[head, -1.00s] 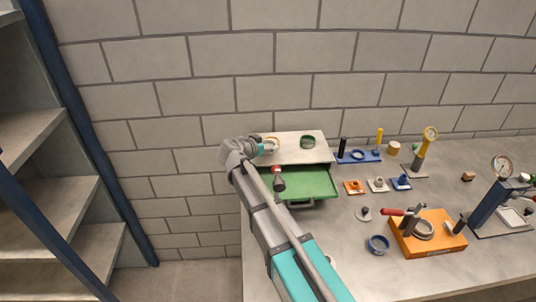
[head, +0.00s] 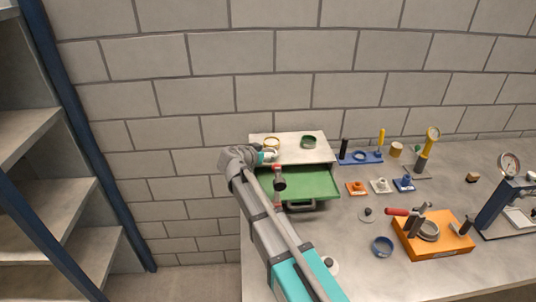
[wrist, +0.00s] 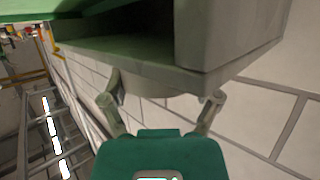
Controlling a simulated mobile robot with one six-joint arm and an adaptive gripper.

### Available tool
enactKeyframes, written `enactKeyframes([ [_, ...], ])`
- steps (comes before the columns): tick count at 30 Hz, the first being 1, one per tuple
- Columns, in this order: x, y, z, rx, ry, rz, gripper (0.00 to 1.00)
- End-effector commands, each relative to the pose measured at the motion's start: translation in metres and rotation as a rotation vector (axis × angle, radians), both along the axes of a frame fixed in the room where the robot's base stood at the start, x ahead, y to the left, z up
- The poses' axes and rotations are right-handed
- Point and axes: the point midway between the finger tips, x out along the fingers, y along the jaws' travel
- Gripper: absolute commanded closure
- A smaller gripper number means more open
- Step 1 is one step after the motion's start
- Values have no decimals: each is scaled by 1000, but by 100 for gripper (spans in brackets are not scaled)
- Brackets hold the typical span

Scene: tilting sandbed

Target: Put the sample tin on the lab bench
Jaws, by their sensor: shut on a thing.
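In the head view my gripper (head: 269,154) is at the left front of the grey cabinet top (head: 290,155), and the held thing is too small to make out clearly. Whether it touches the cabinet I cannot tell. The lab bench (head: 345,240) is the grey top to the right of my arm.
A green drawer (head: 315,184) stands open below the cabinet top.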

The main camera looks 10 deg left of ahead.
Motion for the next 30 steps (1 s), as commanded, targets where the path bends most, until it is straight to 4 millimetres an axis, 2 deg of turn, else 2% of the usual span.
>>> enactKeyframes([
  [3,0,0,-4,0,0,0,66],
  [4,0,0,-4,0,0,0,18],
  [7,0,0,-3,0,0,0,0],
  [25,0,0,2,0,0,0,0],
  [30,-14,8,8,-1,0,4,0],
])
